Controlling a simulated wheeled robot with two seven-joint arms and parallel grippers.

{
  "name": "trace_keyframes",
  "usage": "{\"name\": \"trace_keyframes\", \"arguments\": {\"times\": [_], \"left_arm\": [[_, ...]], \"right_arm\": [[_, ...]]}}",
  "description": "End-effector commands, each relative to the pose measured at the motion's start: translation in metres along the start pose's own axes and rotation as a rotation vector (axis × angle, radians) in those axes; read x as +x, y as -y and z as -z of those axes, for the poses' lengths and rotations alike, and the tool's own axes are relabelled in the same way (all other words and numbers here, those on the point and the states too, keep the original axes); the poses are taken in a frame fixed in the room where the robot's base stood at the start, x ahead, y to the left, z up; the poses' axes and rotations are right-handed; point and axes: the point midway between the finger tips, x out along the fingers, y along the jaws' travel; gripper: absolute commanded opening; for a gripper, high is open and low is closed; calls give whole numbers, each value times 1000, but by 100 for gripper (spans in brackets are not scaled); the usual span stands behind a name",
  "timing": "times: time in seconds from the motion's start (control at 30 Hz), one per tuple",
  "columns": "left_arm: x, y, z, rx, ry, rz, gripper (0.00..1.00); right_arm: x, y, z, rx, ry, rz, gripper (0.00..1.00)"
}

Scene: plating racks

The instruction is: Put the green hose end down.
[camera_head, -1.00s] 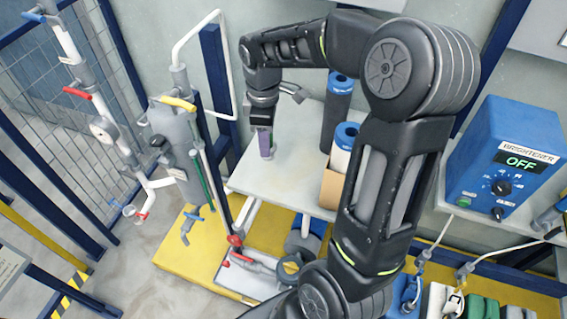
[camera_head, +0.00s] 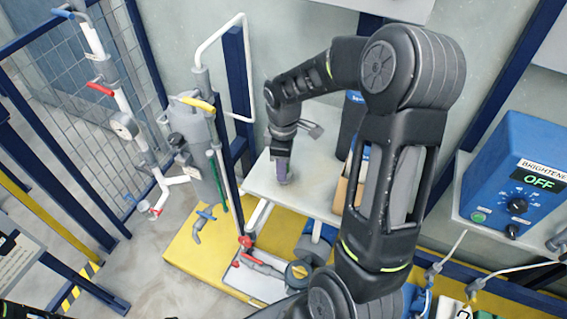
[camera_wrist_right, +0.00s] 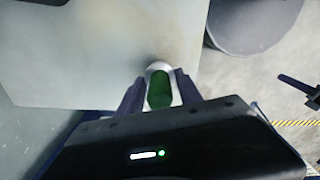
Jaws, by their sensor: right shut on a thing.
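My right gripper (camera_head: 282,172) is over the pale grey table (camera_head: 305,192), pointing down, near the table's left part. In the right wrist view the right gripper (camera_wrist_right: 158,95) is shut on the green hose end (camera_wrist_right: 159,92), a green piece with a pale rounded rim between the two fingers. In the head view the fingers hide the hose end. I cannot tell whether it touches the tabletop. My left gripper does not show clearly; only dark parts appear at the lower left edge.
A grey canister (camera_head: 194,140) with a yellow handle and a green tube (camera_head: 217,181) stands left of the table. Rolls and a cardboard box (camera_head: 343,190) stand right of the gripper. A blue brightener box (camera_head: 515,185) is at the right. Red-handled valves (camera_head: 246,242) are below.

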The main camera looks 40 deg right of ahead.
Motion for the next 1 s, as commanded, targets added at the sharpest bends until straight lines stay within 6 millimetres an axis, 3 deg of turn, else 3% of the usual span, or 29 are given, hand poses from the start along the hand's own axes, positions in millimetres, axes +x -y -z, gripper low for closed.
{"name": "trace_keyframes", "arguments": {"times": [0.3, 0.33, 0.57, 1.0], "left_arm": [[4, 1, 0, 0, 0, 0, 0], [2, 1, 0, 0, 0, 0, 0], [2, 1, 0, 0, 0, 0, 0], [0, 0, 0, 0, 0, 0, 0]], "right_arm": [[4, 0, 0, 0, 0, -1, 0], [2, 0, 0, 0, 0, 0, 44], [2, 0, 0, 0, 0, 0, 63], [-9, -1, 0, 0, -1, -2, 64]]}}
